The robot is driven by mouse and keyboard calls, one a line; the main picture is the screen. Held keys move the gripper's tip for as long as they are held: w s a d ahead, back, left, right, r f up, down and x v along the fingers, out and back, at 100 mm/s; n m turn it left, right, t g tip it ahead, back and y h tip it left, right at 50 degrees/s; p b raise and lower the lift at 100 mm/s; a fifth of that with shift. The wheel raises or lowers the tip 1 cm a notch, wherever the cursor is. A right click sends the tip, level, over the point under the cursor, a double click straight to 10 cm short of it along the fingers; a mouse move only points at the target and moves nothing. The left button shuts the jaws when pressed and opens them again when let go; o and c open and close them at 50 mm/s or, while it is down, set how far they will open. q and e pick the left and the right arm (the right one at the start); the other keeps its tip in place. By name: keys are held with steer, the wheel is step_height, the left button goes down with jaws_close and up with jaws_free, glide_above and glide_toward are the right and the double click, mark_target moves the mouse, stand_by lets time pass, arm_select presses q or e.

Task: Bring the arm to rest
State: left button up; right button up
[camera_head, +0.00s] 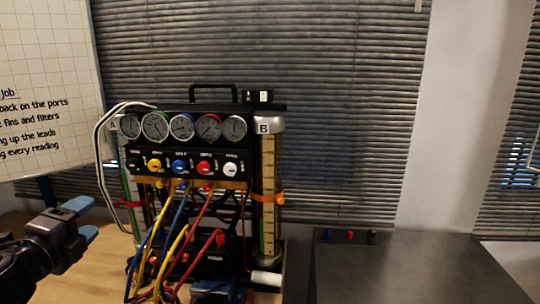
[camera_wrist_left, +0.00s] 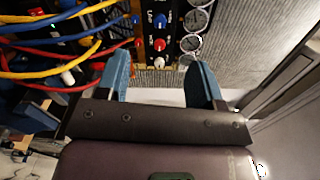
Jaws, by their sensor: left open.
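My left gripper (camera_head: 87,218) comes in from the lower left of the head view. Its blue fingers are apart with nothing between them. In the left wrist view the two fingers (camera_wrist_left: 158,68) also stand apart and empty, with the rig's knobs and gauges beyond them. The gauge rig (camera_head: 195,118) stands on the wooden bench to the right of the gripper, with a clear gap between them in the head view. It has a row of round gauges, coloured knobs and a tube marked B (camera_head: 268,190). My right gripper is in neither view.
Yellow, blue and red hoses (camera_head: 180,225) hang from the rig's front to the bench. A dark grey surface (camera_head: 420,270) at right is mostly clear, with small coloured pieces at its back edge. A whiteboard (camera_head: 45,90) stands behind at left.

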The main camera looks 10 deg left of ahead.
arm_select(q)
steer(key=s+f+n+g, duration=0.2)
steer(key=f+n, duration=0.3)
steer(key=f, duration=0.7)
steer(key=s+f+n+g, duration=0.2)
steer(key=f+n, duration=0.3)
steer(key=f, duration=0.8)
steer(key=s+d+f+n+g, duration=0.1)
steer(key=s+d+f+n, duration=0.2)
steer(key=d+f, duration=0.5)
steer(key=s+d+f+n+g+h+b, duration=0.1)
steer(key=s+d+f+n, duration=0.3)
steer(key=d+f, duration=0.4)
steer(key=shift+s+d+n+h, duration=0.3)
steer(key=shift+d, duration=0.4)
